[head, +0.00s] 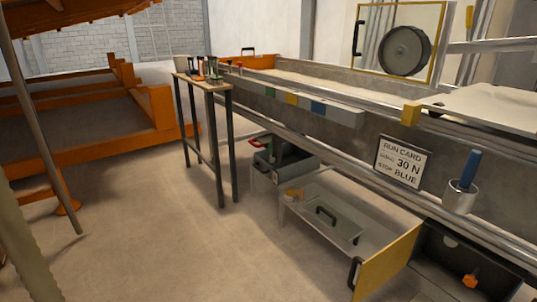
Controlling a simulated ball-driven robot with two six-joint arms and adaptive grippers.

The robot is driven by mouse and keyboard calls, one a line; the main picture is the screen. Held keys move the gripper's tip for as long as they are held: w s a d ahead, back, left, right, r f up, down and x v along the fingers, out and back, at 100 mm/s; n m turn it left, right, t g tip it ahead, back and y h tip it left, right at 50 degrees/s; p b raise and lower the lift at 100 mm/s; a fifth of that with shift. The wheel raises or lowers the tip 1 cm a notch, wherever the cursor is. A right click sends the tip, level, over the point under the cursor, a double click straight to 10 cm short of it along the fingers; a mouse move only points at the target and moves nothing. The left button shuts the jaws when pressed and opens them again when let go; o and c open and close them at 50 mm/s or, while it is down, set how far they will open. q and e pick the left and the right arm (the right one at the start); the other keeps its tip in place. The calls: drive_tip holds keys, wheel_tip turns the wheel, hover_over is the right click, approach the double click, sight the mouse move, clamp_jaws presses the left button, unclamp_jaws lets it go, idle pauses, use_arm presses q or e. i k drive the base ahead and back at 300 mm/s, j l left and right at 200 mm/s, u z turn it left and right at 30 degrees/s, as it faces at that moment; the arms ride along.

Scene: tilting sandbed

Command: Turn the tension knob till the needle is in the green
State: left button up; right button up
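An orange knob (470,281) shows at the lower right, on or in a dark open box (436,262) under the sandbed's side. I cannot tell whether it is the tension knob. A small pale rounded shape (451,241) sits above it, partly cut off by the box's upper edge; it may be a gauge. No needle or green zone on it can be made out. A run card (402,162) on the sandbed's side reads 30 N and BLUE. Neither of my grippers is in view.
An open drawer (384,268) with a yellow front stands out left of the dark box. A narrow tool bench (203,85) stands farther back. The floor (150,235) at centre left is clear.

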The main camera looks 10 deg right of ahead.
sight(469, 281)
drive_tip(key=z, duration=1.1)
drive_tip(key=i+j+z, duration=0.15)
drive_tip(key=z, duration=0.3)
drive_tip(key=i+j+z, duration=0.15)
drive_tip(key=z, duration=0.25)
drive_tip(key=i+j+z, duration=0.1)
drive_tip(key=j+z, duration=0.35)
drive_tip(key=i+j+z, duration=0.1)
drive_tip(key=z, duration=0.35)
drive_tip(key=j+z, duration=0.4)
drive_tip(key=j, duration=1.65)
